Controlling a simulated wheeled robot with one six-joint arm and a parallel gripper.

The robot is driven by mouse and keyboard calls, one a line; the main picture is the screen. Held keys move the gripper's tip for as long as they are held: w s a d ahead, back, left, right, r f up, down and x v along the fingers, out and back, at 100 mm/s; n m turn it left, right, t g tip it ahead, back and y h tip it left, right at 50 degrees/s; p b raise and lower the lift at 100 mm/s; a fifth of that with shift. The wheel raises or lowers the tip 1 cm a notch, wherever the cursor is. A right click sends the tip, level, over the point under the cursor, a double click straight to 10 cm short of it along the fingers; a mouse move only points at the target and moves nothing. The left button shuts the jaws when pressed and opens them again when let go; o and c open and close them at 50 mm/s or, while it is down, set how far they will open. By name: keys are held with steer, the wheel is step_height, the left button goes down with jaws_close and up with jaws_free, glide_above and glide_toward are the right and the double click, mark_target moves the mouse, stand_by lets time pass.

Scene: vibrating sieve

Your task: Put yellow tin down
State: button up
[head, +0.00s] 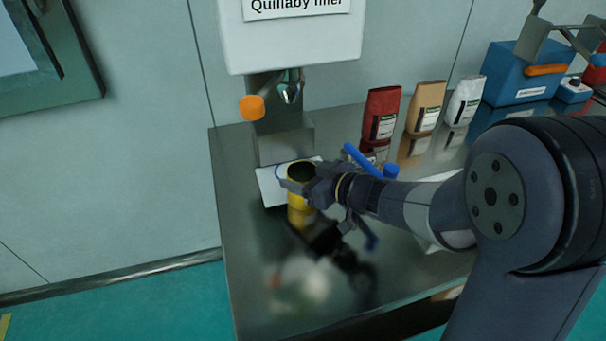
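The yellow tin (297,196) is upright and open at the top, with a dark inside. It is at the front right part of a white plate (270,190) below the filler's nozzle. My gripper (298,185) reaches in from the right with its fingers around the tin's side, and it looks shut on it. The far finger is partly hidden by the tin. A yellow reflection shows below the tin on the shiny table; I cannot tell whether the tin's bottom touches a surface.
The filler (290,40) has an orange knob (252,107) and a metal nozzle (289,88) above the plate. Red (381,113), tan (426,107) and white (465,100) bags stand behind my arm. A blue machine (520,75) is at the back right. The steel table (270,270) is clear in front.

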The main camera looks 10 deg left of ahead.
steer(key=o, duration=0.4)
steer(key=shift+r, duration=0.2)
steer(key=p+v, duration=0.1)
steer(key=v, duration=0.6)
steer(key=shift+s+d, duration=0.1)
steer(key=shift+d, duration=0.1)
steer(key=shift+a, duration=0.1)
steer(key=x, duration=0.7)
steer(key=shift+a+r, duration=0.2)
steer(key=shift+r, duration=0.15)
step_height(320, 180, up, 7)
steer(key=shift+d+r+p, duration=0.1)
steer(key=shift+p, duration=1.05)
